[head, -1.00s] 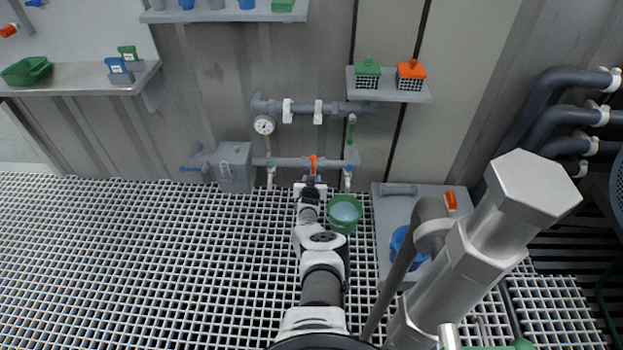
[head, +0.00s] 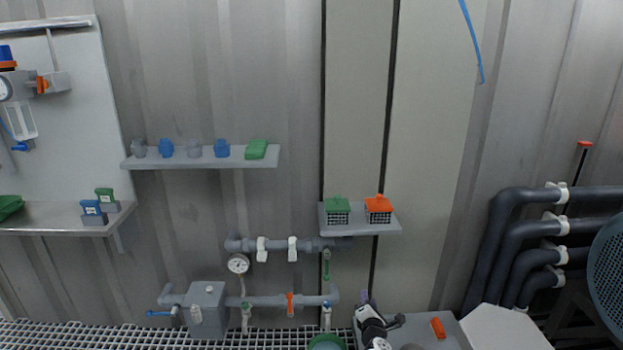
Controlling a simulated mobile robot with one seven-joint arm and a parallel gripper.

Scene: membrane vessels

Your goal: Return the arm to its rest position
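The end of my arm shows at the bottom edge of the head view, with my gripper (head: 366,300) at its upper tip. It appears just right of the lower grey pipe (head: 262,300) and its orange valve handle (head: 290,304). The fingers are small and dark, so I cannot tell whether they are open or shut. The rest of my arm is below the picture. A green bowl (head: 326,343) is partly visible to the left of the arm, cut off by the bottom edge.
A pressure gauge (head: 238,264) and a grey box (head: 207,310) sit by the wall pipes. A small shelf (head: 360,226) holds green-lidded and orange-lidded baskets. Thick dark pipes (head: 510,250) stand at right. Grating floor (head: 80,337) shows at lower left.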

